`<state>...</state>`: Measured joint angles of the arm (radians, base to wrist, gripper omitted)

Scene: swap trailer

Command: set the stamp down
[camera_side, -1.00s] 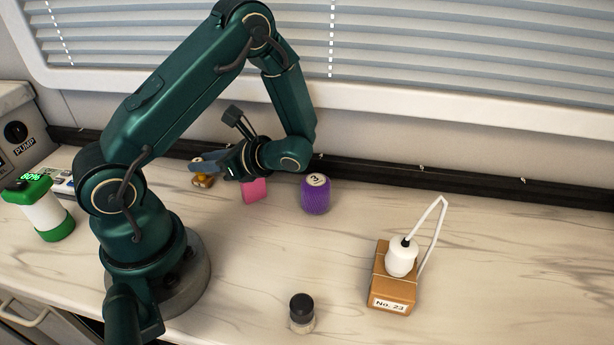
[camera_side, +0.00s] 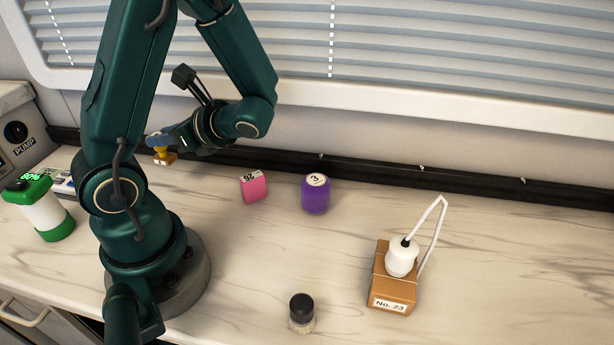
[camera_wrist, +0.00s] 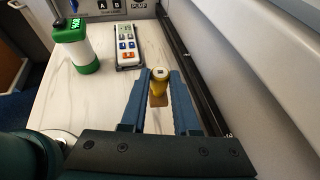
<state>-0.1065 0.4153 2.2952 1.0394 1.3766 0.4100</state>
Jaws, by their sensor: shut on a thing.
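The stamp (camera_side: 165,157) has a yellow handle and a brown block base. My gripper (camera_side: 160,143) is shut on its handle and holds it above the counter toward the back left, near the black rail. In the wrist view the stamp (camera_wrist: 158,82) sits between the two blue fingers of my gripper (camera_wrist: 160,85). Its base is partly hidden there below the handle. The stamp looks roughly upright in the side view.
A pink block (camera_side: 253,188) and a purple cylinder (camera_side: 316,195) stand to the right. A brown box (camera_side: 393,285) and black-capped jar (camera_side: 301,312) stand in front. The black rail (camera_side: 400,178) edges the counter.

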